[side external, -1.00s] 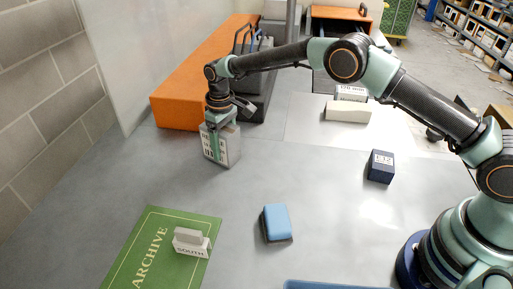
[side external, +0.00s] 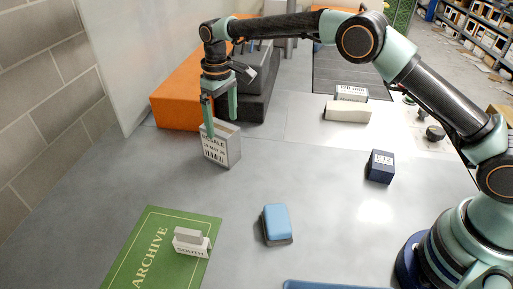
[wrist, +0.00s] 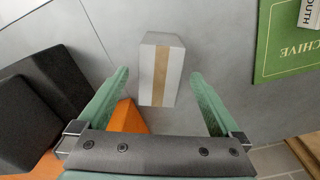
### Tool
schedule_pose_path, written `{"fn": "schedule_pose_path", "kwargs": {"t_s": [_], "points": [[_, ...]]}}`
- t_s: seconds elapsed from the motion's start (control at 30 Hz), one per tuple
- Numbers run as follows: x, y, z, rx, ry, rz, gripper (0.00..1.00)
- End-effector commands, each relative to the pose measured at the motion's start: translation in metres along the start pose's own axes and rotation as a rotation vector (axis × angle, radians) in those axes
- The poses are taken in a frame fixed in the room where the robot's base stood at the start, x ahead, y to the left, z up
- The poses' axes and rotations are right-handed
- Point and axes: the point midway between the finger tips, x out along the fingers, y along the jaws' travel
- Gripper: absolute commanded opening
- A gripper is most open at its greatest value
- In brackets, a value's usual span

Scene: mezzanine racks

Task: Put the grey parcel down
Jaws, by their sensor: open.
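The grey parcel (side external: 222,147) stands upright on the grey table, with a printed label on its front. In the wrist view the parcel (wrist: 172,72) shows a tan tape strip along its top and lies between and beyond my fingertips. My gripper (side external: 220,112) is open above the parcel, its fingers pointing down; one finger overlaps the parcel's left edge in the side view. In the wrist view my gripper (wrist: 160,80) has both green fingers spread wide, with a gap on each side of the parcel.
An orange block (side external: 178,100) and a dark box (side external: 258,97) stand just behind the parcel. A green ARCHIVE mat (side external: 150,245) with a SOUTH sign (side external: 190,250) lies in front. A blue-topped block (side external: 277,222) and a navy box (side external: 380,166) stand to the right. The table between is clear.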

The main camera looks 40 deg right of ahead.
Motion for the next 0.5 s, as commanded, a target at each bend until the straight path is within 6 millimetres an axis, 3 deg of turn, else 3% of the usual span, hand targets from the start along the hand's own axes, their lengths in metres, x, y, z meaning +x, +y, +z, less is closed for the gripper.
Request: {"fn": "schedule_pose_path", "kwargs": {"t_s": [0.1,0.37,0.5], "points": [[-0.019,0.0,0.0,0.0,0.002,0.0,1.0],[-0.042,0.003,0.002,0.006,0.009,0.001,1.0],[-0.071,0.014,0.013,0.035,0.044,0.004,1.0]]}}
